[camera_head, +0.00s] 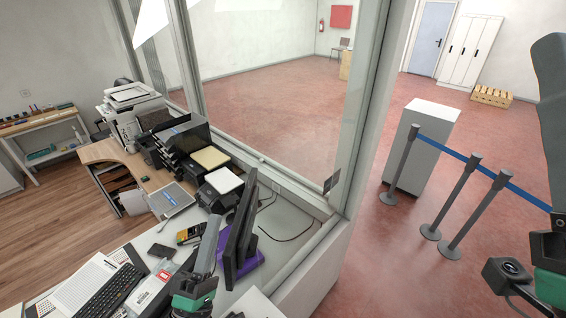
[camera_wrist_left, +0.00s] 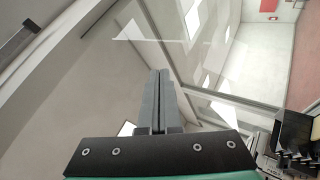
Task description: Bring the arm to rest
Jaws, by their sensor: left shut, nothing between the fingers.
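My left gripper (camera_head: 215,222) rises from the bottom middle of the head view, over the counter in front of the dark monitor (camera_head: 240,235). In the left wrist view its two grey fingers (camera_wrist_left: 160,72) lie side by side, shut with nothing between them. They point up toward the glass partition and pale wall, clear of any object there. My right arm (camera_head: 550,285) hangs at the right edge of the head view, with its wrist camera showing. Its gripper fingers are outside the picture.
The counter holds a black keyboard (camera_head: 105,292), a card terminal (camera_head: 190,234) and a printer (camera_head: 222,188). A window frame (camera_head: 362,110) stands right of the monitor. Beyond it are barrier posts (camera_head: 462,210) and a grey cabinet (camera_head: 420,150) on open red floor.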

